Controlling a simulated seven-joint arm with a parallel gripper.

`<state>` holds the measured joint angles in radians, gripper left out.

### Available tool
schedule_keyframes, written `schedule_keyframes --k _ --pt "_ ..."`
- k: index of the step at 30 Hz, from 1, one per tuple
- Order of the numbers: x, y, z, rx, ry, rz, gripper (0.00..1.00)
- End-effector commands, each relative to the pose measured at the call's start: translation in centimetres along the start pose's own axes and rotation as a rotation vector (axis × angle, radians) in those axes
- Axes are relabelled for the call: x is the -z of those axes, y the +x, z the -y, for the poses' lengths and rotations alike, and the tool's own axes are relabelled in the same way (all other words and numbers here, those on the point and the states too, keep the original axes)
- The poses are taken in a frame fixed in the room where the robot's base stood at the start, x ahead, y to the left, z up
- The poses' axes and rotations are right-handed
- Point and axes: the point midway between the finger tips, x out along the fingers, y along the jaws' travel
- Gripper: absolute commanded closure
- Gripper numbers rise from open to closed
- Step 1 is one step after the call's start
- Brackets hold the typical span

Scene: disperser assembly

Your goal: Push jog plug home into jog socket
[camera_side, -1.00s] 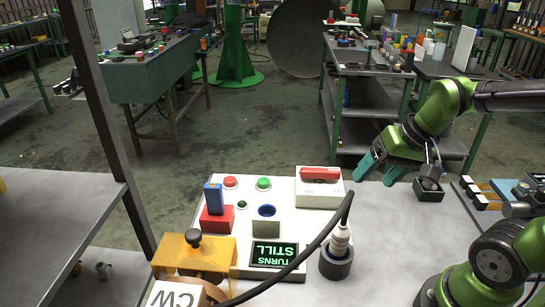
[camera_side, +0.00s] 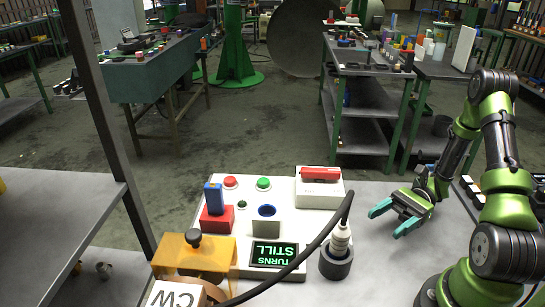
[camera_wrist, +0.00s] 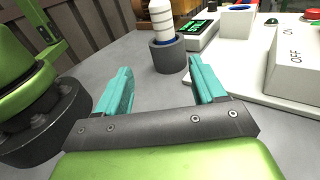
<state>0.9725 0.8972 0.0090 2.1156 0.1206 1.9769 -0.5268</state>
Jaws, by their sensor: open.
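The jog plug (camera_side: 340,238) is white and ribbed, with a thick black cable from its top. It stands upright in a dark round holder (camera_side: 336,264), right of the white panel. The jog socket seems to be the blue-ringed opening (camera_side: 267,211) on a grey block on the panel; it looks empty. My gripper (camera_side: 392,219) is open and empty, low over the table to the right of the plug, its teal fingers pointing towards it. In the wrist view the plug (camera_wrist: 161,17) and its holder (camera_wrist: 169,55) show ahead, beyond the fingertips (camera_wrist: 160,72), untouched.
The panel also bears a display (camera_side: 274,254) reading "TURNS STILL", red and green buttons, and a blue key-like part in a red block (camera_side: 216,218). A white box with a red switch (camera_side: 320,185) stands behind. The cable arcs across the front. Table between gripper and holder is clear.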

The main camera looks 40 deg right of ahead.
Motion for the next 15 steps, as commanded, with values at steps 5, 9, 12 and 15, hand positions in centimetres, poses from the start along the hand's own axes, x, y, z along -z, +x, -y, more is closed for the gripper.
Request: schedule_keyframes --k 5,9,12,15 --pt "-1.2 0.3 0.9 0.032 -0.023 0.046 0.31" --pt "-1.3 2.5 0.8 0.027 -0.027 0.046 0.31" --pt "-1.4 4.8 0.9 0.026 -0.026 0.046 0.31" --pt "-1.4 7.0 0.9 0.024 -0.027 0.045 0.31"
